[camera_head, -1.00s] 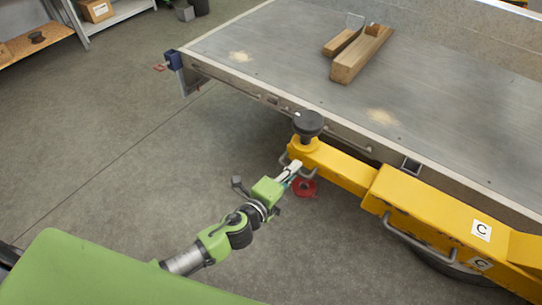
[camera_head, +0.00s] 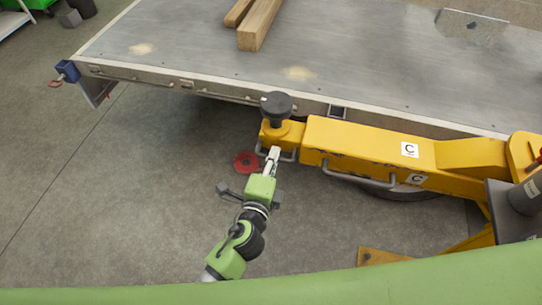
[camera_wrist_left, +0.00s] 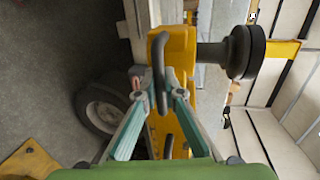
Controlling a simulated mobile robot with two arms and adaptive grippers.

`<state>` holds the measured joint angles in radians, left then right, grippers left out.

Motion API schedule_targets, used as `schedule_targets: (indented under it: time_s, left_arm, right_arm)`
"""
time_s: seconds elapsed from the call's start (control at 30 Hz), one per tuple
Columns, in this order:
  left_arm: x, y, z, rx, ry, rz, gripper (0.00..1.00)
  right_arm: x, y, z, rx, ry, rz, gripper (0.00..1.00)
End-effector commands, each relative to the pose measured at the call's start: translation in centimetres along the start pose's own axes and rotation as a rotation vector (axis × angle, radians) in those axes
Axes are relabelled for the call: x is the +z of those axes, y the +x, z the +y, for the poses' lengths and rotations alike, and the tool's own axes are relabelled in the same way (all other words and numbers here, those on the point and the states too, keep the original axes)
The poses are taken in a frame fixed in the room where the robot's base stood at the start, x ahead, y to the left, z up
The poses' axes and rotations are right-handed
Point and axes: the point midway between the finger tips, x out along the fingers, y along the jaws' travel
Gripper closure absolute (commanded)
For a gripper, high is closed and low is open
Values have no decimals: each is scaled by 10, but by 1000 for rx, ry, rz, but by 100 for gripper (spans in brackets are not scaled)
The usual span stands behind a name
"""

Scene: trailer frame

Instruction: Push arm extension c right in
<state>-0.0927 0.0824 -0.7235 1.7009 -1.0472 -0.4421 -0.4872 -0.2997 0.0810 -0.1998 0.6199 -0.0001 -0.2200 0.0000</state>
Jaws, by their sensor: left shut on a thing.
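The yellow arm marked C (camera_head: 375,145) runs along the trailer's side in the head view. Its arm extension (camera_head: 284,134) shows only as a short end at the left, close against the thicker yellow beam, with a black round pad (camera_head: 277,106) on top. My left gripper (camera_head: 272,156) is shut on the grey handle (camera_head: 289,155) at that end. In the left wrist view both fingers (camera_wrist_left: 160,94) close around the dark handle (camera_wrist_left: 160,70), with the yellow extension end (camera_wrist_left: 181,45) behind it. My right gripper is not in view.
The grey trailer bed (camera_head: 200,60) carries wooden beams (camera_head: 257,25). A red round object (camera_head: 246,162) lies below the extension end. A wheel (camera_wrist_left: 103,105) shows beneath the arm in the left wrist view. The floor (camera_head: 120,190) at left is clear.

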Motion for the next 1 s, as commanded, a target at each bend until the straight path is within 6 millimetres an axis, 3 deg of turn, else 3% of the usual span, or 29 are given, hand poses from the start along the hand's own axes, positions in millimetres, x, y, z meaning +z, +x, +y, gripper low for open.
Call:
schedule_targets:
  time_s: [0.03, 0.1, 0.13, 0.57, 1.0]
  left_arm:
    - [-7, -1, -1, -2, -5, 14, 100]
    - [-7, -1, -1, -2, -5, 14, 79]
    - [-6, -1, -1, -2, -4, 13, 75]
    - [-2, -7, 1, 1, -2, 5, 75]
    - [-4, -88, 1, 3, -3, 7, 75]
  right_arm:
    - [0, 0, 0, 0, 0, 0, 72]
    - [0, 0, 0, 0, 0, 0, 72]
    - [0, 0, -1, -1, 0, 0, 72]
    - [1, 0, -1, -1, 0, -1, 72]
    - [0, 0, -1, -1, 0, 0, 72]
